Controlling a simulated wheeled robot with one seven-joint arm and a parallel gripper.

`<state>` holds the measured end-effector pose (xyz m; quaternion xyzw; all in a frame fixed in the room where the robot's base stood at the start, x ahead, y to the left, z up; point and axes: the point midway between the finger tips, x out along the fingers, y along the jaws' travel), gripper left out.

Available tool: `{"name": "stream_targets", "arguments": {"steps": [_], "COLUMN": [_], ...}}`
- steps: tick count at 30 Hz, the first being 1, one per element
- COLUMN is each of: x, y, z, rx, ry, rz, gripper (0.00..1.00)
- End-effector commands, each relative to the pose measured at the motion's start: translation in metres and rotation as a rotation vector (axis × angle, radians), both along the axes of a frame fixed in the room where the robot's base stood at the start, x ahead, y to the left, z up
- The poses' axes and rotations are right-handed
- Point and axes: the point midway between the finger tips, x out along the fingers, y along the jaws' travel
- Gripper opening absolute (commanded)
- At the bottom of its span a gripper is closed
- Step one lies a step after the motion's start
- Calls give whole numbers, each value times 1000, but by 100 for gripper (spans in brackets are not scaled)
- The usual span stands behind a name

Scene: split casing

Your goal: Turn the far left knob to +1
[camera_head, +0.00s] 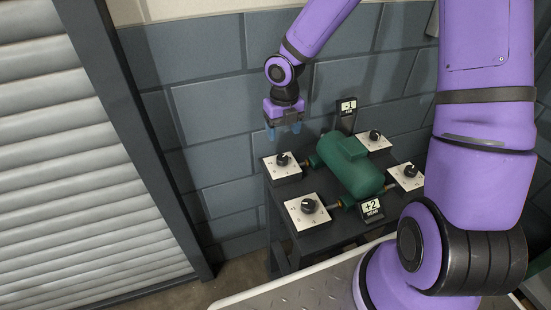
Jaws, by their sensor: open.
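The far left knob (283,159) is black and sits on a white-faced dial box (276,170) at the back left of a dark stand. Its scale marks are too small to read, so its setting cannot be told. My gripper (285,131) points down just above this knob, a little behind it, with blue fingertips apart and nothing between them. The gripper appears clear of the knob. A green casing (350,166) lies in the middle of the stand. A far display (347,106) reads -1, and a near display (371,207) reads +2 with "NEAR" below.
Other black knobs stand at near left (309,206), far right (374,135) and near right (410,171). A block wall (210,110) rises behind the stand (318,238). A roller shutter (80,170) is at left. A metal plate edge (290,292) lies in front.

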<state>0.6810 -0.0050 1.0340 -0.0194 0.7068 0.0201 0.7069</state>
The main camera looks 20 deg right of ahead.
Motion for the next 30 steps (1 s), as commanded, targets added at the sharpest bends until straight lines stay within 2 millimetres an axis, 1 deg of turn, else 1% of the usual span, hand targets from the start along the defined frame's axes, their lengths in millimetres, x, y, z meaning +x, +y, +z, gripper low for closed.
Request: {"name": "stream_targets", "arguments": {"steps": [5, 12, 18, 24, 30], "x": [-1, -1, -1, 0, 0], "y": [1, 1, 1, 0, 0], "z": [-20, -62, -89, -103, -105], "rx": [0, -1, -1, -1, -1], "ry": [4, 4, 2, 1, 0], "rz": [3, 0, -1, -2, -3], "gripper": [66, 66, 66, 66, 66]}}
